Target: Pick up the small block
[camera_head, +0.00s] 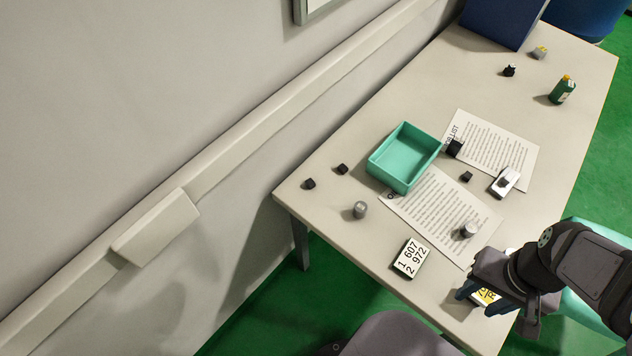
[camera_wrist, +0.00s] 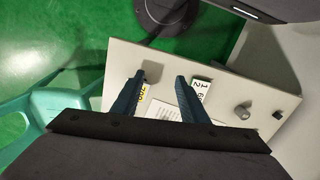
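Several small dark blocks lie on the table in the head view, and I cannot tell which one the task means. Two are near the left corner, a left block (camera_head: 310,184) and another block (camera_head: 342,169). A third block (camera_head: 466,177) lies by the papers, and a larger black block (camera_head: 454,148) lies on a sheet. One dark block (camera_wrist: 277,115) shows at the right in the wrist view. My gripper (camera_head: 478,300) is above the table's near right edge, apart from these blocks. In the wrist view my gripper (camera_wrist: 160,78) is open with nothing held between its fingers.
A teal tray (camera_head: 405,183) stands mid-table. Grey cylinders (camera_head: 360,210), a number plate (camera_head: 409,258) and a yellow-marked plate (camera_head: 485,297) under my gripper lie nearer. A green bottle (camera_head: 562,90) and blue box (camera_head: 503,18) stand far back. A wall borders the left.

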